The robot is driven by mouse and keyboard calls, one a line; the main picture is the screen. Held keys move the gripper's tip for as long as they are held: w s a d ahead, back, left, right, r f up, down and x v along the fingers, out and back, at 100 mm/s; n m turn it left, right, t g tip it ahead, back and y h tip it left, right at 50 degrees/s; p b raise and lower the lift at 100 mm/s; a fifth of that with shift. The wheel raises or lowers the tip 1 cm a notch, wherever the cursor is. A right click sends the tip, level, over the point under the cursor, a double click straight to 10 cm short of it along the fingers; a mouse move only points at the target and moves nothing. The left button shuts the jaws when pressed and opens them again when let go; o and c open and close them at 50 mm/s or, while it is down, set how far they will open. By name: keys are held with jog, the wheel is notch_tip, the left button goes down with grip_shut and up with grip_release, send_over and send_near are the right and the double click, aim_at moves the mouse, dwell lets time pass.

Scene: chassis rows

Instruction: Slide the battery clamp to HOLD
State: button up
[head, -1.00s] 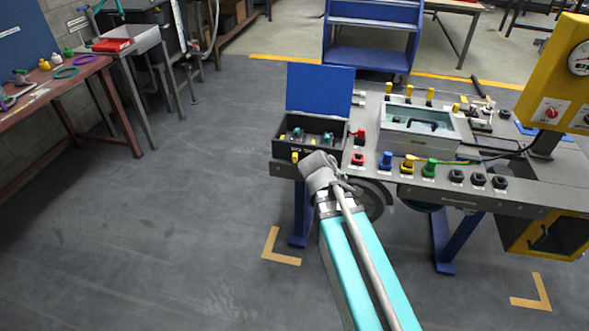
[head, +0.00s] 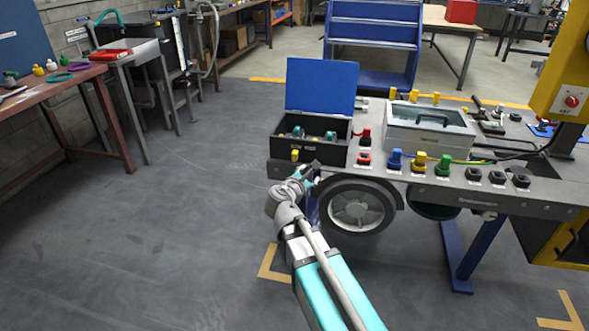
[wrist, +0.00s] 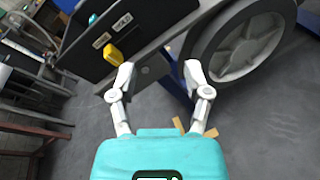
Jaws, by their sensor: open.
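A black battery box (head: 290,150) with a raised blue lid (head: 321,85) stands at the left end of the grey bench; teal-topped parts show inside. A small yellow knob (head: 295,155), which looks like the clamp's handle, sits on its front face. The knob also shows in the wrist view (wrist: 112,53), just beyond and left of my left fingertip. My gripper (wrist: 158,66) is open and empty, its fingers apart and pointing toward the bench edge. In the head view my gripper (head: 311,172) is partly hidden by my wrist, just below and right of the knob.
A black wheel (head: 356,207) sits close to the right of my gripper under the bench edge. Red, blue, yellow and green connectors (head: 419,162) line the bench front. A clear-lidded grey case (head: 428,125) is behind them. The floor at left is open.

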aim_at(294, 157)
jog(key=w+a+f+n+t+y+b, duration=0.2)
jog(key=a+f+n+t+b, duration=0.1)
jog(key=a+n+b, duration=0.3)
jog(key=shift+a+f+n+t, duration=0.25)
jog(key=shift+a+n, duration=0.4)
jog(key=shift+n, duration=0.35)
jog(key=shift+w, duration=0.15)
jog(key=x, duration=1.3)
jog(key=shift+w, duration=0.3)
jog(key=shift+c, duration=0.3)
grip_shut()
jog(key=shift+d, duration=0.1)
